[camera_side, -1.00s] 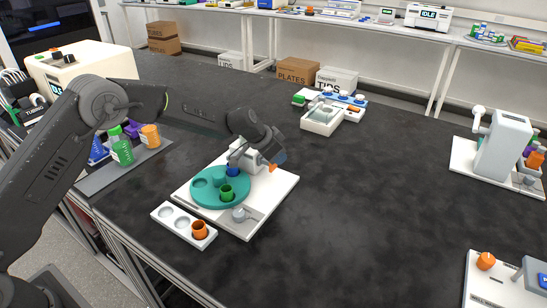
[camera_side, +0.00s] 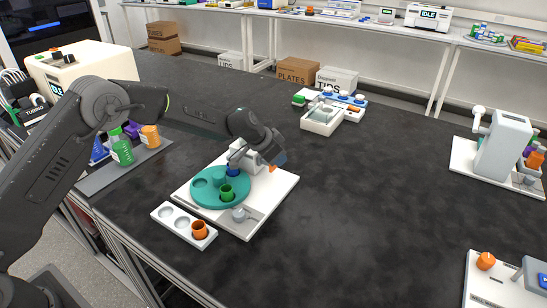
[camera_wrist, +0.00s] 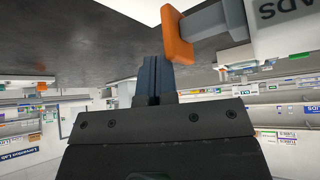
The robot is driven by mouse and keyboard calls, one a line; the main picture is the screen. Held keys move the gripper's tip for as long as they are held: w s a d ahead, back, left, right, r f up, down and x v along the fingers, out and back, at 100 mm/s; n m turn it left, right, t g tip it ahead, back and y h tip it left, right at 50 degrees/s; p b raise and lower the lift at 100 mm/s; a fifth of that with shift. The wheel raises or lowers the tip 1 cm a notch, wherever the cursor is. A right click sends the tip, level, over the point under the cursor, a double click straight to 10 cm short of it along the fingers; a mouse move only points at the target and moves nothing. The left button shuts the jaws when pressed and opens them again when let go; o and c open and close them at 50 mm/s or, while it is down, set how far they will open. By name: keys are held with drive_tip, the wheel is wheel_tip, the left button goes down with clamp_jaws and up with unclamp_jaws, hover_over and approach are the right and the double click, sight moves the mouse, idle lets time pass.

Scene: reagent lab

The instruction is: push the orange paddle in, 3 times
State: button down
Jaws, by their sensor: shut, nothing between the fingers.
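The orange paddle (camera_wrist: 176,36) sits on the end of a grey stem (camera_wrist: 213,22) in the wrist view. My gripper (camera_wrist: 154,62) is shut and empty, its fingertips close beside the paddle; I cannot tell whether they touch it. In the side view the paddle (camera_side: 272,168) shows only as a small orange patch below my gripper (camera_side: 277,160), at the back right of the white base plate (camera_side: 270,205). My wrist hides part of the paddle and its housing. A teal turntable (camera_side: 207,199) with a blue cup (camera_side: 233,170) and a green cup (camera_side: 227,193) stands on the plate.
A white rack (camera_side: 168,212) with an orange cup (camera_side: 199,230) lies at the front left of the plate. A grey knob (camera_side: 240,214) is at the plate's front. White devices stand far right (camera_side: 503,145) and at the back (camera_side: 322,120).

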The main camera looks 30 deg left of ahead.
drive_tip(key=shift+s+f, duration=0.15)
drive_tip(key=shift+f, duration=0.7)
drive_tip(key=shift+s+f, duration=0.1)
drive_tip(key=shift+f, duration=0.7)
drive_tip(key=shift+a, duration=0.25)
drive_tip(key=shift+d, duration=0.6)
drive_tip(key=shift+d+r, duration=0.15)
drive_tip(key=shift+d, duration=0.05)
drive_tip(key=shift+d+r, duration=0.1)
drive_tip(key=shift+r, duration=0.8)
drive_tip(key=shift+w+a+r, duration=0.1)
drive_tip(key=shift+w+r, duration=0.05)
drive_tip(key=shift+r, duration=1.2)
drive_tip(key=shift+w+a+r, duration=0.1)
drive_tip(key=shift+r, duration=1.2)
